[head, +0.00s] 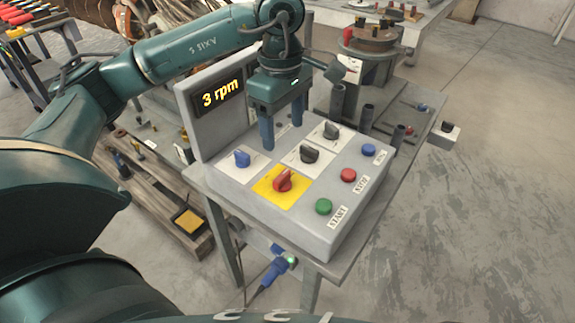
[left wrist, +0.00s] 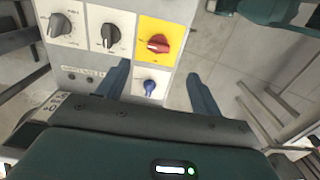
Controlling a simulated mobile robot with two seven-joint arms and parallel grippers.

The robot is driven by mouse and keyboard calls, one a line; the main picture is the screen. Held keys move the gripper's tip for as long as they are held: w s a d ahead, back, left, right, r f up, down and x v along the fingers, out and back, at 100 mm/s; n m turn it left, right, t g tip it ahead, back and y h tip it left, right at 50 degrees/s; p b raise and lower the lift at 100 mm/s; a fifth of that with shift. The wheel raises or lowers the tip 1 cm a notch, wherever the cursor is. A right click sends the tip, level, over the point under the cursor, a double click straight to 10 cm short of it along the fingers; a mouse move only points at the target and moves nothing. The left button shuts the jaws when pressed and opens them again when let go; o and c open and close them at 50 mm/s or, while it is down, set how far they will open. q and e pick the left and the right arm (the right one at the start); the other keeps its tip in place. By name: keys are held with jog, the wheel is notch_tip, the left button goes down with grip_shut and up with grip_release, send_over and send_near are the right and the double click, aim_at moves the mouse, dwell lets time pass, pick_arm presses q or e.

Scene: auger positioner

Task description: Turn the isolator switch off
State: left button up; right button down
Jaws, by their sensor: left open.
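The red rotary switch (head: 283,181) sits on a yellow plate (head: 266,195) on the sloping top of the grey control box (head: 238,182). I take it for the isolator. In the left wrist view the red switch (left wrist: 157,44) shows ahead of the fingertips, with its handle lying roughly across the picture. My left gripper (head: 282,133) is open and empty, pointing down over the back of the box, behind the red switch. In the left wrist view the blue knob (left wrist: 150,87) appears between the spread fingers (left wrist: 157,75); I see no contact. My right gripper is not in view.
Green (head: 323,206), red (head: 348,175) and blue (head: 368,150) buttons line the right side. A display (head: 219,95) reading "3 rpm" stands behind. Open floor lies right.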

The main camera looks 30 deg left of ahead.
aim_at(282, 175)
pick_arm(q)
jog(key=f, duration=0.7)
jog(key=f+p, duration=0.1)
jog(key=f, duration=0.3)
jog(key=shift+a+f, duration=0.3)
jog(key=shift+f, duration=0.6)
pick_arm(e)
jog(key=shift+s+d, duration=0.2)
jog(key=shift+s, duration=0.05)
pick_arm(q)
jog(key=shift+c, duration=0.6)
jog(key=c, duration=0.9)
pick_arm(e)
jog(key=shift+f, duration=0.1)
